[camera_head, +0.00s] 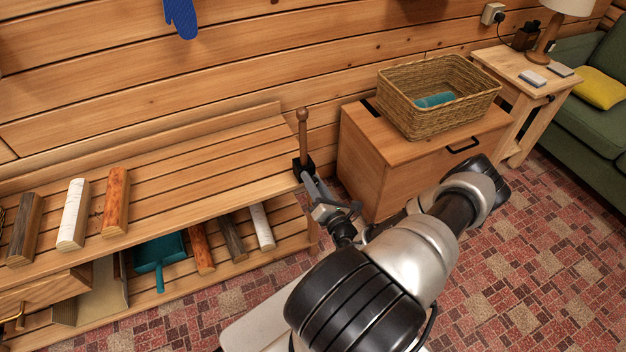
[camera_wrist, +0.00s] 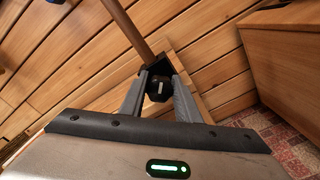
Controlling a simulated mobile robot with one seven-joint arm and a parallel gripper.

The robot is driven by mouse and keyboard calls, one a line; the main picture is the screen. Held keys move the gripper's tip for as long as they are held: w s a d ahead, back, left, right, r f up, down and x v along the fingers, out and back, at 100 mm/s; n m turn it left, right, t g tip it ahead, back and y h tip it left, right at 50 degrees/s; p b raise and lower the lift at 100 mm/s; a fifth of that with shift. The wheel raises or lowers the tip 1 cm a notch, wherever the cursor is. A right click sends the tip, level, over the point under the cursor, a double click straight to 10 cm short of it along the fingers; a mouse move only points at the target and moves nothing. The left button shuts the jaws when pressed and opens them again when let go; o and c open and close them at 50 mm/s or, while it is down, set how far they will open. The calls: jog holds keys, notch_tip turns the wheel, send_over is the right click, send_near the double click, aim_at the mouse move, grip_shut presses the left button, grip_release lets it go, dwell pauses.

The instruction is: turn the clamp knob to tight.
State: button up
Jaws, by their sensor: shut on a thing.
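The black clamp (camera_head: 301,164) sits at the right end of the slatted wooden bench, with an upright wooden post (camera_head: 303,128) rising from it. My gripper (camera_head: 308,178) reaches the clamp from the front right. In the wrist view the two grey fingers of my gripper (camera_wrist: 160,84) stand on either side of the dark clamp knob (camera_wrist: 158,88), which bears a small pale mark, and are shut on it. The post (camera_wrist: 126,22) rises behind the knob. The fingers hide the knob in the head view. I cannot tell how tight it is.
Several logs (camera_head: 72,214) lie on the bench (camera_head: 190,175); a teal dustpan (camera_head: 160,252) is on the lower shelf. A wooden cabinet (camera_head: 375,155) with a wicker basket (camera_head: 440,110) stands close right of the clamp. Patterned floor (camera_head: 540,240) is open at the right.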

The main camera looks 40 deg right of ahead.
jog(key=m, duration=0.6)
jog(key=shift+f, duration=0.1)
jog(key=m, duration=0.4)
jog(key=shift+d, duration=0.1)
jog(key=m, duration=0.3)
jog(key=shift+s+f+m, duration=0.1)
jog(key=shift+f+m, duration=0.05)
jog(key=shift+m, duration=0.25)
jog(key=m, duration=0.3)
jog(key=shift+m+b, duration=0.3)
jog(key=m, duration=0.3)
jog(key=shift+f+m+b, duration=0.1)
jog(key=shift+m+b, duration=0.2)
jog(key=m, duration=0.4)
jog(key=m+b, duration=0.1)
jog(key=m, duration=0.1)
jog(key=shift+a+m, duration=0.25)
jog(key=shift+m, duration=0.05)
jog(key=o, duration=1)
